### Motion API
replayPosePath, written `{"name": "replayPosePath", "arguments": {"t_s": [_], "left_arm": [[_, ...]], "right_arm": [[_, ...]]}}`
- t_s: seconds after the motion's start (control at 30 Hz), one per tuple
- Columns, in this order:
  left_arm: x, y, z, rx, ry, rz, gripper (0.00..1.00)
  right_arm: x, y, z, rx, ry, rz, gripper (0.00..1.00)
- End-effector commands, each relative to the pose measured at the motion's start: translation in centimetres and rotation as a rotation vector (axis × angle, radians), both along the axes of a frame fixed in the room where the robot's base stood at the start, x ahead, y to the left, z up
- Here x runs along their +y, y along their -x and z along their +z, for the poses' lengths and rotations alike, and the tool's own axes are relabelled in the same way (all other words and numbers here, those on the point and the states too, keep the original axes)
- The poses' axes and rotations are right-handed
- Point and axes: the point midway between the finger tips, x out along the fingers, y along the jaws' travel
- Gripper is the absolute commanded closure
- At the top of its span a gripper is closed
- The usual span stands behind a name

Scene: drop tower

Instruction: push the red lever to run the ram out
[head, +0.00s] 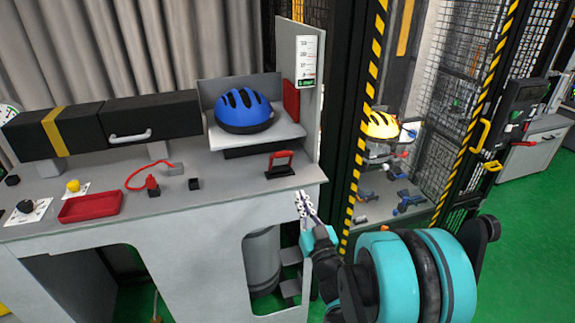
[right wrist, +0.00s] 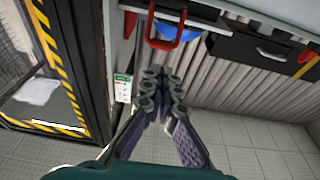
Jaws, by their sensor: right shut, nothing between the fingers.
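The red lever (head: 281,160) is an upright red loop handle on a black base at the bench's front right corner. In the right wrist view the red loop (right wrist: 168,32) shows at the top, beyond the fingertips. My right gripper (head: 304,200) is shut and empty, just off the bench's front edge, below and right of the lever. It appears apart from it. Its fingers also show in the right wrist view (right wrist: 160,82). A blue helmet (head: 243,109) sits on a light platform behind the lever. A red block (head: 291,101) stands right of the helmet; I cannot tell whether it is the ram. My left gripper is out of view.
An upright grey panel (head: 311,90) with a gauge closes the bench's right end. Right of it stands a striped, meshed tower (head: 366,125) with a yellow helmet (head: 380,124) inside. A red tray (head: 91,207) and a black drawer unit (head: 165,115) occupy the bench's left.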

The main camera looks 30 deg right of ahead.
Motion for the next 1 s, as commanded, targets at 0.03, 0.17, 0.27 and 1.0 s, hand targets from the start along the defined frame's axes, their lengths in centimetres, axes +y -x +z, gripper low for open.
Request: {"name": "replayPosePath", "arguments": {"t_s": [0.03, 0.17, 0.27, 1.0], "left_arm": [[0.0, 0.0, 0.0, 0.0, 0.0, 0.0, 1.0], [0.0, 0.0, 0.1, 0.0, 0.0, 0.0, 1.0], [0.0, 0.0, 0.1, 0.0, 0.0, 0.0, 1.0], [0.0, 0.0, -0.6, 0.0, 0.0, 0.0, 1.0]], "right_arm": [[-0.1, -0.4, 0.1, 0.0, -0.001, 0.001, 1.0], [-0.5, -2.1, 0.5, 0.001, -0.001, 0.0, 1.0], [-0.9, -4.0, 1.0, 0.001, -0.001, 0.001, 1.0], [-3.1, -13.0, 3.3, 0.001, 0.0, 0.0, 1.0]]}}
